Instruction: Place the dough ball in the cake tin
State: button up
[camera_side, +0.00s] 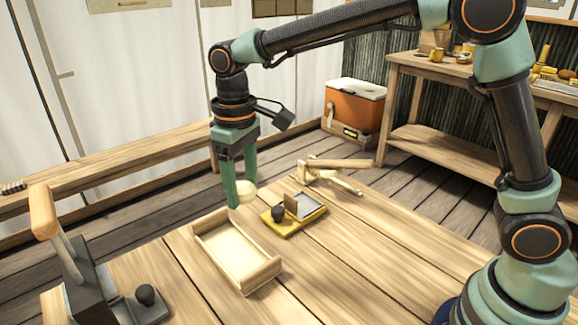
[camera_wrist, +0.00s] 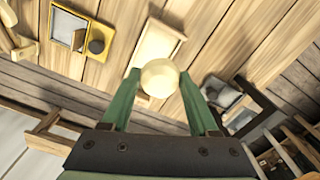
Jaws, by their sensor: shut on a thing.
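The dough ball is a pale cream ball (camera_wrist: 159,77), held between the two green fingers of my gripper (camera_wrist: 160,92) in the wrist view. In the side view my gripper (camera_side: 238,195) is shut on the ball (camera_side: 245,190), partly hidden by a finger, above the far part of the table. The cake tin appears to be the shallow, pale rectangular tray (camera_side: 228,252) with raised ends on the table. It lies below and nearer than my gripper in the side view. In the wrist view the tray (camera_wrist: 153,44) shows just beyond the ball, partly covered by it.
A yellow-based device with a black knob (camera_side: 290,220) sits right of the tray. A wooden-handled piece (camera_side: 335,172) lies behind it. A dark press with a wooden handle (camera_side: 85,275) stands at the front left. The table's right part (camera_side: 370,250) is bare.

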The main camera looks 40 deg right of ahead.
jog(key=w+d+r+m, duration=0.1)
jog(key=w+d+m, duration=0.45)
jog(key=d, duration=0.35)
jog(key=r+m, duration=0.1)
jog(key=m, duration=0.7)
send_over(302, 205)
notch_tip(302, 205, down, 20)
jog(key=shift+r, duration=0.25)
jog(key=shift+f, duration=0.15)
jog(key=o, duration=1.1)
